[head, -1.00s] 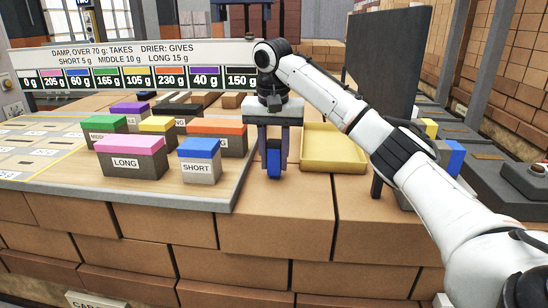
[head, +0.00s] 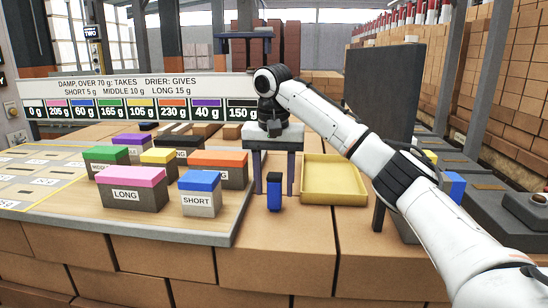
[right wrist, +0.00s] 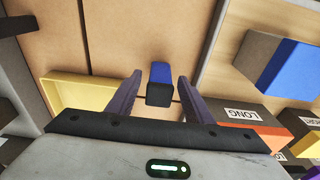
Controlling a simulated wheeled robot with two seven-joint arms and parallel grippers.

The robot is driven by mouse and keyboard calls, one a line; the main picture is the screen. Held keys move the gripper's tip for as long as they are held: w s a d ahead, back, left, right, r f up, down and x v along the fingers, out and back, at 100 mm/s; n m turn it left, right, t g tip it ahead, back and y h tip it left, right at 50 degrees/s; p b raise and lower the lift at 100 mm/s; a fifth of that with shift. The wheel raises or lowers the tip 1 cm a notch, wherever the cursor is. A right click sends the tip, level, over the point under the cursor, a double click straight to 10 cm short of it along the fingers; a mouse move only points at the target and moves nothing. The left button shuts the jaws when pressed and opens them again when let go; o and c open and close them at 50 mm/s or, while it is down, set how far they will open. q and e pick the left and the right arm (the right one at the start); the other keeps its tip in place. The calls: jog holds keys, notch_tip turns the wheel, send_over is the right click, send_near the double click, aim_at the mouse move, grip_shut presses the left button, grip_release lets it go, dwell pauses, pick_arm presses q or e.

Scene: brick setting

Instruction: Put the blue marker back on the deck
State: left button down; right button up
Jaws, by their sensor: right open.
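The blue marker (head: 274,194), a small upright block with a dark top, stands on the tan brick top (head: 310,232), right of the board's edge. My right gripper (head: 271,190) is over it, fingers spread on either side with visible gaps. In the right wrist view the blue marker (right wrist: 160,82) lies between the open fingers (right wrist: 156,92), apart from both. My left gripper is not in view.
A yellow tray (head: 334,196) sits just right of the gripper. A dark upright panel (head: 385,90) stands beyond it. Left are several labelled blocks, including a blue-topped SHORT block (head: 199,200) and a pink-topped LONG block (head: 132,196). A sign (head: 140,95) stands behind them.

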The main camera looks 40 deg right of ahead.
jog(key=r, duration=0.6)
jog(key=a+r, duration=0.1)
jog(key=r, duration=0.3)
jog(key=shift+s, duration=0.4)
